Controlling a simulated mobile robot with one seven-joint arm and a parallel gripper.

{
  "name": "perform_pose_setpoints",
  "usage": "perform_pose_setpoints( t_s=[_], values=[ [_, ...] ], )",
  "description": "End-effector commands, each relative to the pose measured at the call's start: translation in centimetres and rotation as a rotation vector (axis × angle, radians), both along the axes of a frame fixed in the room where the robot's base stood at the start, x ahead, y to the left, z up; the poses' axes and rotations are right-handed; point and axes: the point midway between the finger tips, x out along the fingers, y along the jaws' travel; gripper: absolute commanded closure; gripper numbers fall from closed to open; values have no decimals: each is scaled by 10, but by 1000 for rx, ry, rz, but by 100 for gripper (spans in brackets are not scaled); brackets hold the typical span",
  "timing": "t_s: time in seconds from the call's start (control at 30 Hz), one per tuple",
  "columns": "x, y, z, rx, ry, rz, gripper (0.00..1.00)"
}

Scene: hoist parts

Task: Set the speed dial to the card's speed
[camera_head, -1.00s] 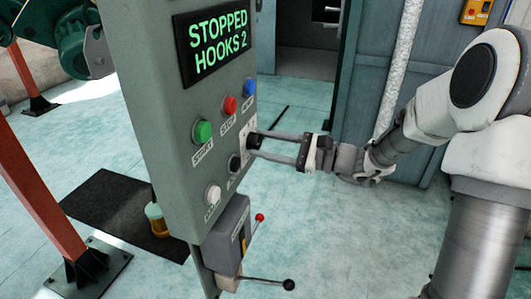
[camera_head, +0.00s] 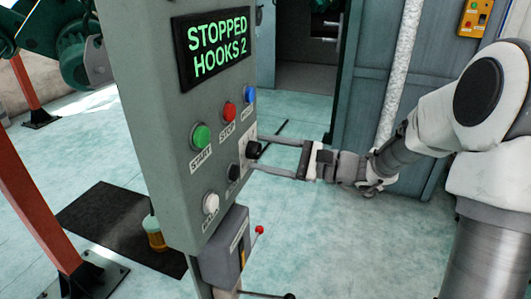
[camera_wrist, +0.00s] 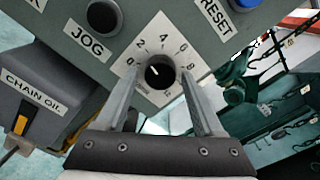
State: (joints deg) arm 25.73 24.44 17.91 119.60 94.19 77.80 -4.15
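The speed dial is a black knob (camera_wrist: 160,71) on a white numbered plate (camera_wrist: 142,88) on the grey panel. It also shows at the panel's right edge in the head view (camera_head: 254,149). Its white pointer mark points to the upper left, roughly toward the 2. My gripper (camera_wrist: 154,76) has its fingers on either side of the knob, with visible gaps in the wrist view. In the head view my gripper (camera_head: 257,152) reaches in from the right, level with the dial. I cannot make out a speed card in these frames.
The green START button (camera_head: 200,136), red STOP button (camera_head: 229,111), blue RESET button (camera_head: 249,94) and black JOG button (camera_wrist: 103,17) are close to the dial. The CHAIN OIL box (camera_head: 226,248) is below. The display (camera_head: 214,47) reads "STOPPED HOOKS 2". Open floor lies to the right.

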Motion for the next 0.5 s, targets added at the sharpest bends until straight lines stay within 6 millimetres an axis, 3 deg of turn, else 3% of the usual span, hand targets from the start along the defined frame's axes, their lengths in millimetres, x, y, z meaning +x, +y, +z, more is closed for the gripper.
perform_pose_setpoints(
  t_s=[0.37, 0.5],
  values=[
    [0, -2, 0, 1, 1, -1, 20],
    [-5, -16, 0, 0, 1, -4, 20]
  ],
)
